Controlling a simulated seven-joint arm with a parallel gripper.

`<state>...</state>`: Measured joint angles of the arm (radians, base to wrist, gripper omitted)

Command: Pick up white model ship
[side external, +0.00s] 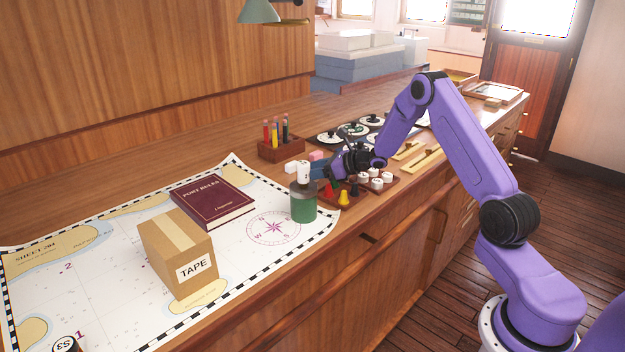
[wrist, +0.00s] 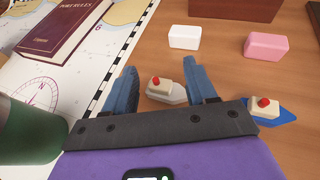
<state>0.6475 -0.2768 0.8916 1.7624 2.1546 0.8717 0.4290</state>
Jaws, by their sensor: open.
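The white model ship (wrist: 165,91) has a pale hull, a cream cabin and a red funnel. In the wrist view it lies on the wooden counter and shows between the two blue fingers of my gripper (wrist: 160,68). The fingers are apart, with gaps on both sides of the ship. How high they are above it I cannot tell. A similar ship with a blue hull (wrist: 272,112) is just right of the right finger, partly hidden. In the side external view my gripper (side external: 334,174) is low over the counter, and I cannot make out the white ship there.
A white block (wrist: 185,37) and a pink block (wrist: 263,46) lie beyond the ships. A green cylinder (side external: 303,207) stands close to my gripper. The chart bears a dark red book (side external: 212,201) and a TAPE box (side external: 178,252). Red and yellow pieces (side external: 343,199) stand nearby.

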